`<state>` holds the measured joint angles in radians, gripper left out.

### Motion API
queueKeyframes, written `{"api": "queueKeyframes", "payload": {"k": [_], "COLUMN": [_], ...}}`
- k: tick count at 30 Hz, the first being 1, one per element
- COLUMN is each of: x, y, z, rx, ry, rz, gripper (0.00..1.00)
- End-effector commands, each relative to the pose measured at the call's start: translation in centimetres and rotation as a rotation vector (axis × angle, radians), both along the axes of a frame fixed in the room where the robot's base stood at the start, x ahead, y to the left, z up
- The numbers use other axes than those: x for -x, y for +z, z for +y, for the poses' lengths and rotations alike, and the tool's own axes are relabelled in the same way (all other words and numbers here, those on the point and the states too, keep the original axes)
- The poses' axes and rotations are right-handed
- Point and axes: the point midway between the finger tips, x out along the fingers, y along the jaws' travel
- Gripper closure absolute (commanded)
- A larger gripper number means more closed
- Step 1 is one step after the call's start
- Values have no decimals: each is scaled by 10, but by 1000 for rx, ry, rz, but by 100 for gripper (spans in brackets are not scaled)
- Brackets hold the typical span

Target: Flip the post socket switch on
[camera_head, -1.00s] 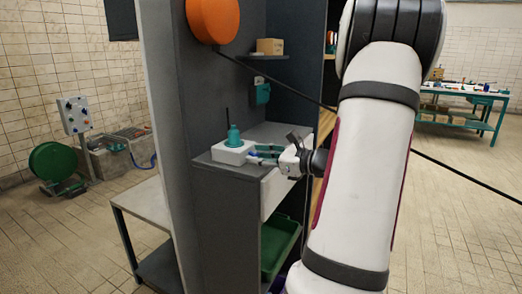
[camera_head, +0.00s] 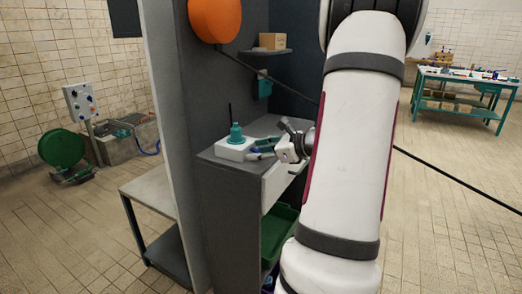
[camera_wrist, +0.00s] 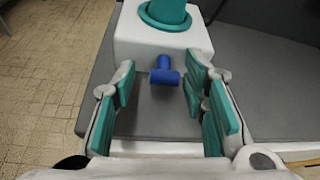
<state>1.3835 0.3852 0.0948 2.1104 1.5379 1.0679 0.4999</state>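The post socket is a white box (camera_head: 234,151) with a teal cone-shaped top (camera_head: 236,134) and a thin black rod, standing on a grey counter. In the wrist view the white box (camera_wrist: 125,38) is straight ahead. A blue T-shaped switch lever (camera_wrist: 165,72) sticks out from its near face. My gripper (camera_wrist: 158,84) is open, with teal-padded fingers on either side of the lever and visible gaps to both. In the head view my gripper (camera_head: 263,148) is just right of the box. The lever is too small to make out there.
The grey counter (camera_head: 272,127) has a grey side panel (camera_head: 183,100) on its left. An orange disc (camera_head: 215,20) and a shelf with a cardboard box (camera_head: 272,41) are above. A green crate (camera_head: 277,235) sits below. A black cable crosses behind my arm.

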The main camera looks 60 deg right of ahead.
Motion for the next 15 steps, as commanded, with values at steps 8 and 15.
{"api": "queueKeyframes", "payload": {"k": [8, 15], "x": [0, 15], "y": [1, 7], "z": [-1, -2], "rx": [1, 3], "ry": [-3, -7], "rz": [-2, -2], "gripper": [49, 49]}}
